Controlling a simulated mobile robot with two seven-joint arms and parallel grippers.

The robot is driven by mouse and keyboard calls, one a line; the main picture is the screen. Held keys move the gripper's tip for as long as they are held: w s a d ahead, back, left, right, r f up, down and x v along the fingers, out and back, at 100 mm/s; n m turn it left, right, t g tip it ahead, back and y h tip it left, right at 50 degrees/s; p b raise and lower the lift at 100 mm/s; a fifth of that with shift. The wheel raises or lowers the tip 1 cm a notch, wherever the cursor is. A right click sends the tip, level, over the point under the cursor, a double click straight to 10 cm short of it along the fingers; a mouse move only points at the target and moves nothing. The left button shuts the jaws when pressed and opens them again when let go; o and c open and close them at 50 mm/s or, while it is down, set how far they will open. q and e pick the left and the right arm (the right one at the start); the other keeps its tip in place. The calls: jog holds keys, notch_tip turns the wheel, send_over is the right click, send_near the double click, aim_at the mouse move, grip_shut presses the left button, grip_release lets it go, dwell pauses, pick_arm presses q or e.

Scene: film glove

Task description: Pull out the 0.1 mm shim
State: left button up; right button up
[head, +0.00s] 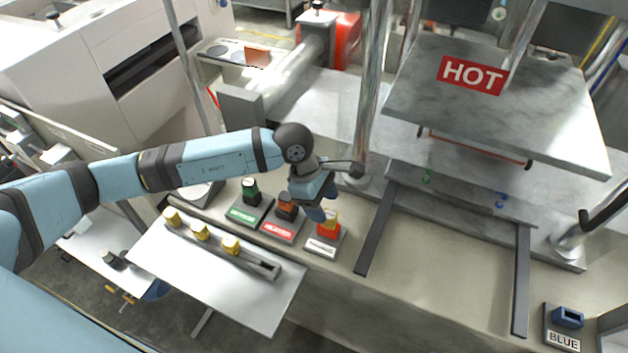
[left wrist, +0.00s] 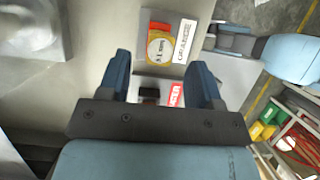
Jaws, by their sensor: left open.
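No thing in view is readably marked 0.1 mm, so I cannot tell which one is the shim. My left gripper (head: 322,203) is open and empty, left of these tabs and above the stands. In the left wrist view, its fingers (left wrist: 161,62) point toward a yellow disc (left wrist: 160,47) on an orange block, beside a white label. The right gripper is not in view.
Stands with a green block (head: 250,188), a brown block (head: 287,203) and an orange block (head: 329,229) line the bench. A BLUE stand (head: 567,318) is at the right. A white side table (head: 215,297) carries a rail with yellow knobs. Posts rise around the press.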

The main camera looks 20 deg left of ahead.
aim_at(328, 214)
pick_arm(q)
jog(key=shift+x, duration=2.35)
jog(key=shift+r, duration=0.1)
jog(key=c, duration=1)
